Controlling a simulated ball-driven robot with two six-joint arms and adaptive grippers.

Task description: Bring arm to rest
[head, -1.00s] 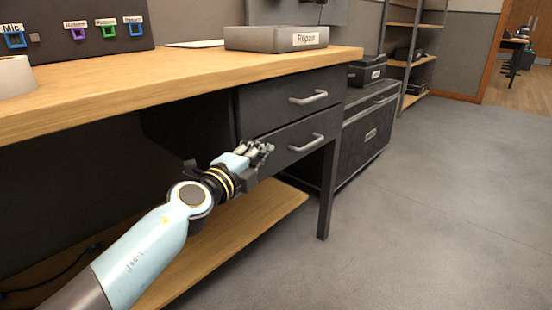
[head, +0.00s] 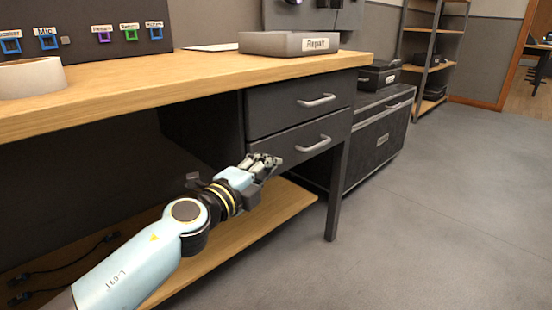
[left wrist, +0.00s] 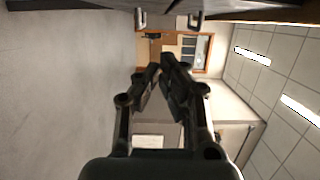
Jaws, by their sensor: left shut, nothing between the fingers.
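My left arm comes in from the lower left in the head view. My left gripper (head: 262,163) is shut and empty, in front of the workbench's lower drawer (head: 299,139) and to the left of its handle. A gap between fingers and drawer cannot be judged exactly. In the left wrist view the fingers (left wrist: 160,78) are together with nothing between them. My right gripper is not in view.
The wooden workbench (head: 120,92) has a tray labelled Repair (head: 275,43) and a tape roll (head: 30,78) on top. A lower shelf (head: 250,229) lies beneath. A black case (head: 365,145) stands beyond the bench leg. Grey floor (head: 440,220) at right is clear.

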